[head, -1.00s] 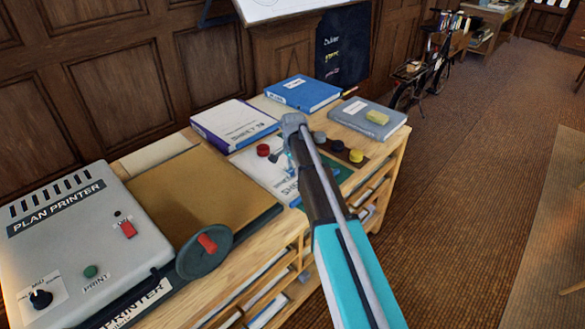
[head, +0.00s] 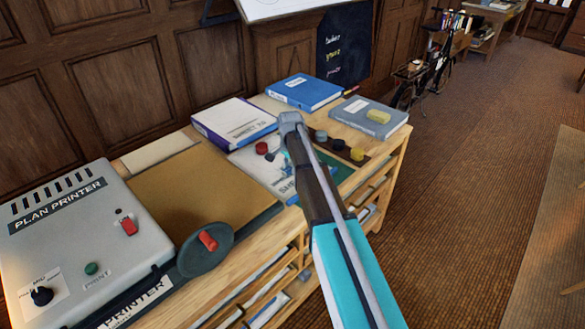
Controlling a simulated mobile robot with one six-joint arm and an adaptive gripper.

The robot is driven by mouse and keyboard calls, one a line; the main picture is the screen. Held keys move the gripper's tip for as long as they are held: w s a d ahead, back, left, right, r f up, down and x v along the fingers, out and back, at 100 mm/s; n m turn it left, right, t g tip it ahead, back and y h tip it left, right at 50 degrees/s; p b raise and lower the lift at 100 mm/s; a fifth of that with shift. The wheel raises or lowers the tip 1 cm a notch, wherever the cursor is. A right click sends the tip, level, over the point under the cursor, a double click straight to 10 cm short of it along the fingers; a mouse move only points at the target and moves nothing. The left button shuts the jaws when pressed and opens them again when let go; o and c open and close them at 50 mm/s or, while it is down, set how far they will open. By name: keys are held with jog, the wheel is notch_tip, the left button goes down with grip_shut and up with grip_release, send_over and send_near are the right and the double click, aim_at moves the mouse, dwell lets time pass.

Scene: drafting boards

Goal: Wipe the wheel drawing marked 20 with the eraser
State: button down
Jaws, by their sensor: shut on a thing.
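My arm reaches over the bench, and my gripper (head: 284,158) points down at the lower sheet (head: 253,166), mostly behind my wrist. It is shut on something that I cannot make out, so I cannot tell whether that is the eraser. The lower sheet has blue-teal marks and a partly covered "SHEET" label. A second white sheet (head: 228,116) on a purple-edged pad behind it bears a label that seems to read "SHEET 20". No wheel drawing is clear on either sheet.
A red round knob (head: 262,148) stands left of my gripper. Dark and yellow knobs (head: 357,155) stand in a row to the right. A blue binder (head: 305,93) lies at the back. The plan printer (head: 85,235) and a brown board (head: 195,195) fill the left.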

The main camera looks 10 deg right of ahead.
jog(key=shift+w+a, duration=0.45)
jog(key=shift+w, duration=0.25)
jog(key=shift+w+a, duration=0.4)
jog(key=shift+w, duration=0.25)
jog(key=shift+r, duration=0.1)
notch_tip(320, 180, up, 6)
jog(key=p, duration=0.6)
notch_tip(320, 180, up, 3)
jog(key=p, duration=0.3)
jog(key=shift+s, duration=0.1)
dwell(0.7)
